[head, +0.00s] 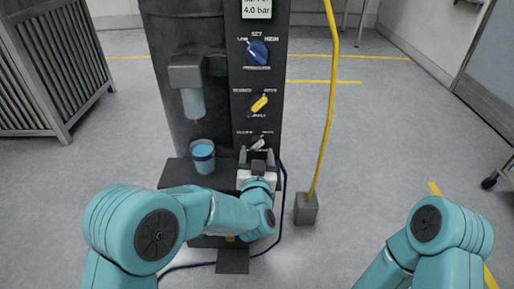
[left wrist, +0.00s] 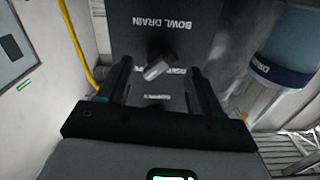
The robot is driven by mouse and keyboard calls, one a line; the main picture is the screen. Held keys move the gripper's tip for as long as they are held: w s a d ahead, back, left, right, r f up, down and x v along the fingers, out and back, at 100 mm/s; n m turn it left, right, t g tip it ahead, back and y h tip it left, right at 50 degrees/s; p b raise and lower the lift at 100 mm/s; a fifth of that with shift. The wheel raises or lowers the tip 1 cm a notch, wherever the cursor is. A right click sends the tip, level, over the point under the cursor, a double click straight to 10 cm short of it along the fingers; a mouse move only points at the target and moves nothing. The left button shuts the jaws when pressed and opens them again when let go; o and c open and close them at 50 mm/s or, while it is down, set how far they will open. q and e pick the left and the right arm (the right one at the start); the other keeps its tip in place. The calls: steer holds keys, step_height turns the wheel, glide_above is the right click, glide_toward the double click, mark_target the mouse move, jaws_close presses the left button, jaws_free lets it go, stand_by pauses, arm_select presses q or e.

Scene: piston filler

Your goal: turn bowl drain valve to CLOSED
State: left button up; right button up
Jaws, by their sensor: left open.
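The bowl drain valve is the lowest control on the dark machine panel, with a small grey handle (head: 257,142). In the left wrist view the grey handle (left wrist: 157,68) sits at a slant under the upside-down words BOWL DRAIN. My left gripper (head: 257,154) is open in front of the handle, with one finger on each side. In the left wrist view its two dark fingers (left wrist: 160,74) reach toward the panel with the handle between their tips; I cannot tell if they touch it. The small position labels are partly hidden. My right gripper is out of view; only my right arm shows.
Above the valve are a yellow knob (head: 259,104) and a blue knob (head: 257,53). A blue cup (head: 203,156) stands left of my gripper under a nozzle (head: 193,104). A yellow pipe (head: 328,110) rises from a grey block (head: 306,208) at the right.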

mark_target(257, 144)
arm_select(q)
steer(key=shift+w, duration=1.4)
steer(key=c, duration=1.1)
steer(key=shift+n+b, duration=0.3)
steer(key=shift+b, duration=0.25)
steer(key=n+b, duration=1.1)
steer(key=b, duration=0.2)
steer(key=shift+f, duration=0.1)
steer(key=n+b, duration=0.4)
steer(key=shift+n, duration=0.4)
steer(key=shift+o, duration=0.3)
steer(key=shift+r+n+b, duration=0.25)
steer(key=shift+n+b, duration=0.25)
steer(key=shift+n, duration=0.3)
